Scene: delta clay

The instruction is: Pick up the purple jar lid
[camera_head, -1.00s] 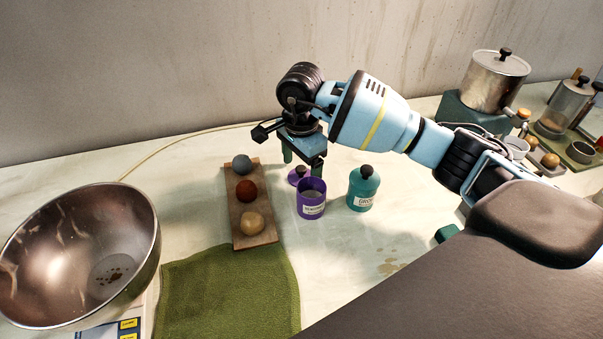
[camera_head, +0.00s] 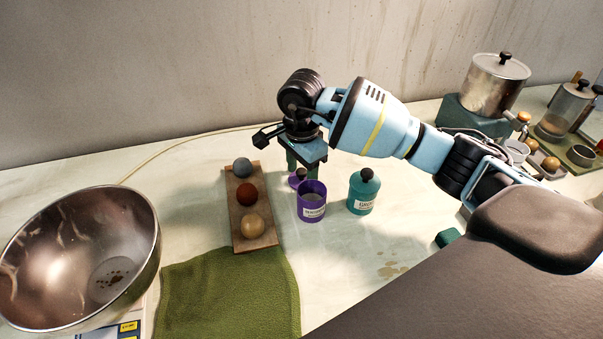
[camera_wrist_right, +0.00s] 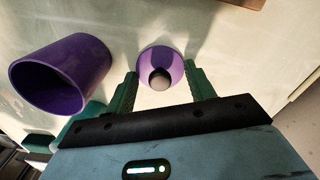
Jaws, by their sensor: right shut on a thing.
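The purple jar lid (camera_head: 295,181) with its dark round knob sits behind the open purple jar (camera_head: 312,207), partly hidden by it. My right gripper (camera_head: 302,174) points down over the lid, its green fingers shut on it. In the right wrist view, the lid (camera_wrist_right: 149,55) shows between the ends of the fingers of my right gripper (camera_wrist_right: 160,78), with the knob facing the camera. The purple jar (camera_wrist_right: 70,75) stands just left of the fingers there. I cannot tell whether the lid is clear of the table. My left gripper is not in view.
A teal lidded jar (camera_head: 362,195) stands right of the purple jar. A wooden board (camera_head: 238,228) with three balls lies to the left. A green towel (camera_head: 230,290) and a metal bowl (camera_head: 70,250) are at front left. Metal pots (camera_head: 495,85) stand back right.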

